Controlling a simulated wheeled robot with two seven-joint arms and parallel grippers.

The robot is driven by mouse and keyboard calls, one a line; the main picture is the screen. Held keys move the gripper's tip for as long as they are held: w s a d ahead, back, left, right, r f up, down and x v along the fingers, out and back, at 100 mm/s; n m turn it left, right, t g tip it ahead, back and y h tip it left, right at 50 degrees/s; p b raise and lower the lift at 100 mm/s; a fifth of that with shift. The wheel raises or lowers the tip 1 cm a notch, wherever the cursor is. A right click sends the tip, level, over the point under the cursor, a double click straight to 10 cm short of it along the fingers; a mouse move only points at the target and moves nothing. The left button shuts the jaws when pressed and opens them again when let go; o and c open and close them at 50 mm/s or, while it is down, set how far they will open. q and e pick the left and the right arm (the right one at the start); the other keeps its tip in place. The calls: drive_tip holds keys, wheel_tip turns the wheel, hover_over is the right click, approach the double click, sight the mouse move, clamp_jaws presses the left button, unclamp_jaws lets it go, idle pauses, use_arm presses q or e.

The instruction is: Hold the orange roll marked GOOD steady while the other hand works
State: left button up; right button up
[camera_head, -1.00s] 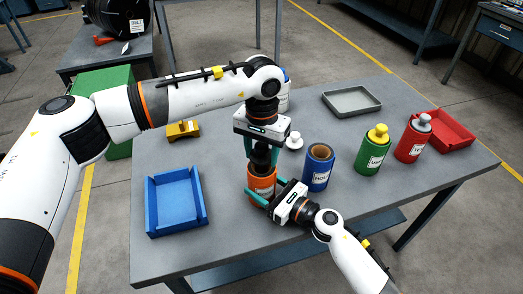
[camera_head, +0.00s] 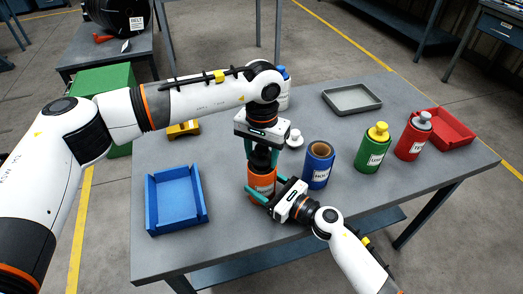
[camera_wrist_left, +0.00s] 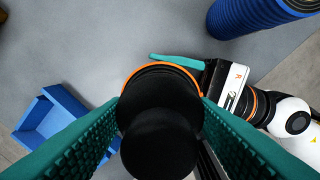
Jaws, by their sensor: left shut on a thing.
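The orange roll (camera_head: 262,184) stands upright on the table near the front middle, its white label too small to read. A black stepped cap or plug (camera_wrist_left: 158,143) sits at its top, and the roll's orange rim shows around it in the left wrist view. My left gripper (camera_head: 261,150) points down from above, shut on the black piece; its teal fingers flank it in the wrist view. My right gripper (camera_head: 268,190) comes from the right at table height, its teal fingers around the roll's lower body, apparently shut on it. Part of their contact is hidden.
A blue roll (camera_head: 318,168) with an open top stands close right of my right gripper. Green (camera_head: 372,150) and red (camera_head: 412,141) capped rolls stand farther right. A blue tray (camera_head: 206,214) is left, a grey tray (camera_head: 379,104) behind, a red tray (camera_head: 466,141) at far right.

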use_arm(q)
drive_tip(key=shift+s+a+f, duration=0.1)
drive_tip(key=shift+f, duration=0.65)
drive_tip(key=o, duration=1)
drive_tip(key=shift+o, duration=0.2)
drive_tip(key=shift+s, duration=0.15)
drive_tip(key=shift+d, duration=0.2)
drive_tip(key=shift+d+r, duration=0.15)
drive_tip(key=shift+r, duration=0.5)
drive_tip(key=shift+a+r, duration=0.2)
drive_tip(key=shift+r, duration=2.85)
drive_tip(key=shift+a, duration=0.1)
